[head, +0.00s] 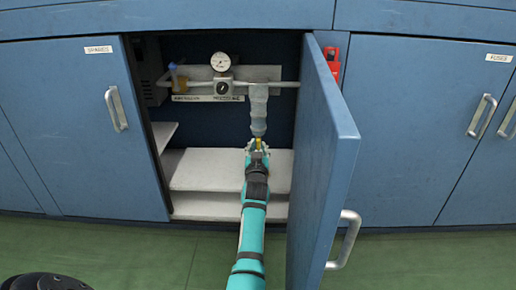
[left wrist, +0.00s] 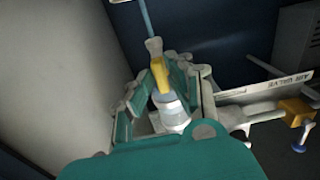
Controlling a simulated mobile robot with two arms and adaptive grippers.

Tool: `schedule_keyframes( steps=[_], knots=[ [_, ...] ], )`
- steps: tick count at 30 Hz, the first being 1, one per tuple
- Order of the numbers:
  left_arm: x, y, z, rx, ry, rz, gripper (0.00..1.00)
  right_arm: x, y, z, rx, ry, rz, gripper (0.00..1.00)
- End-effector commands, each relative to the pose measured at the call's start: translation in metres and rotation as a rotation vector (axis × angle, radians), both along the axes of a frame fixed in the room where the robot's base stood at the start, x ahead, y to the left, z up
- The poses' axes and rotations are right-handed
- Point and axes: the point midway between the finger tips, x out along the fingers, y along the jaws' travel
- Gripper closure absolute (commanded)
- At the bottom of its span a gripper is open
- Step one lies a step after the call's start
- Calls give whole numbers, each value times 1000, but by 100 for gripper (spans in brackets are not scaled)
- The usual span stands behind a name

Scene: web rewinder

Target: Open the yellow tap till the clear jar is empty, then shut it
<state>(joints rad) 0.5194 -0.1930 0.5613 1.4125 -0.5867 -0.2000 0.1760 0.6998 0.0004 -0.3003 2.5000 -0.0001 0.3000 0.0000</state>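The clear jar (head: 258,110) hangs under the regulator inside the open cabinet. It looks pale and cloudy; I cannot make out a liquid level. The yellow tap (head: 258,143) is at the jar's lower end, partly hidden by my left gripper (head: 257,149). In the left wrist view, the fingers of my left gripper (left wrist: 160,73) stand on both sides of the yellow tap (left wrist: 160,77) and appear closed against it. My right gripper is not in view.
The blue door (head: 325,150) stands open just right of my left arm. A round gauge (head: 220,62) and a labelled pipe bracket (head: 215,98) sit above left of the tap. White shelves (head: 215,170) lie below. A red lock (head: 333,60) shows behind the door.

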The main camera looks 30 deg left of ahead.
Motion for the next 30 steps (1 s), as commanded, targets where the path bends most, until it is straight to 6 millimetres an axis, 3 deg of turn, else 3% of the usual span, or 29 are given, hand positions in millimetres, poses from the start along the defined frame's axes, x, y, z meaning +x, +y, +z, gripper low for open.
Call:
schedule_keyframes(
  steps=[1,3,14,24,30],
  knots=[
    [0,0,0,-1,1,0,74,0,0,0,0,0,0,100],
    [0,0,0,1,1,0,65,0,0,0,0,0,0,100],
    [0,1,8,4,-3,1,64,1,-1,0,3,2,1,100],
    [0,1,71,5,-5,1,64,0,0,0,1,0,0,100],
    [0,0,95,3,-1,0,64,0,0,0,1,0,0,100]
  ],
)
